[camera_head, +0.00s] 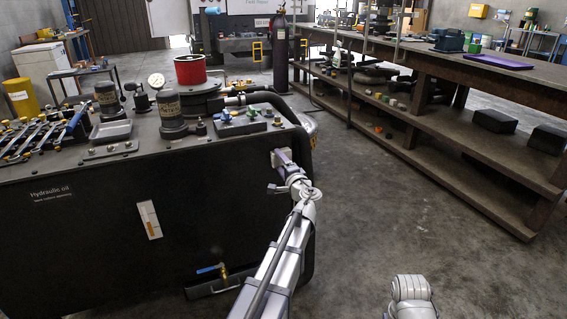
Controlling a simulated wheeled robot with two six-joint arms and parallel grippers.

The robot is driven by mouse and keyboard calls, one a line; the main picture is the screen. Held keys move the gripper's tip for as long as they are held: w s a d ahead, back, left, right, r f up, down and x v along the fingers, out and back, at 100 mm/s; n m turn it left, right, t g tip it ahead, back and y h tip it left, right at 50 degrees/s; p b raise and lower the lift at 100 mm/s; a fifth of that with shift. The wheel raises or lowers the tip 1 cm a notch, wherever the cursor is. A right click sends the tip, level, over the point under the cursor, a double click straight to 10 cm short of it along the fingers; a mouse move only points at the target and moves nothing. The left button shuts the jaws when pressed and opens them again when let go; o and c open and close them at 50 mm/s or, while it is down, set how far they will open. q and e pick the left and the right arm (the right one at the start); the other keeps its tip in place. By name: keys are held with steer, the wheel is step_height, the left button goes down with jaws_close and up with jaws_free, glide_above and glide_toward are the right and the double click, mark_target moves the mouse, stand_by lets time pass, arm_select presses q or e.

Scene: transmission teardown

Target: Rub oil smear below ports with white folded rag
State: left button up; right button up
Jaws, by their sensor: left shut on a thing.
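My left arm reaches up to the front face of the black hydraulic oil tank (85,235), near its right end. My left gripper (283,157) is shut on a small pale thing, which looks like the white folded rag (275,159). The rag is at the tank face, below the block with blue and yellow port fittings (240,121). I cannot tell whether it presses on the face. No oil smear can be made out; the rag and gripper may cover it. My right gripper is not in view; only part of my right arm shows at the bottom.
A blue-handled valve (212,269) sticks out low on the tank. A level gauge (149,220) sits on its face. A red cylinder (190,70) and a pressure gauge (156,81) stand on top. A long workbench (490,75) is at right, with open floor between.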

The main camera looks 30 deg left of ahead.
mark_target(259, 160)
arm_select(q)
steer(key=shift+s+a, duration=0.85)
steer(key=shift+s, duration=0.15)
steer(key=shift+s+a, duration=1.2)
steer(key=shift+s, duration=0.2)
steer(key=v, duration=0.6)
steer(key=shift+d, duration=0.1)
steer(key=shift+v, duration=1.45)
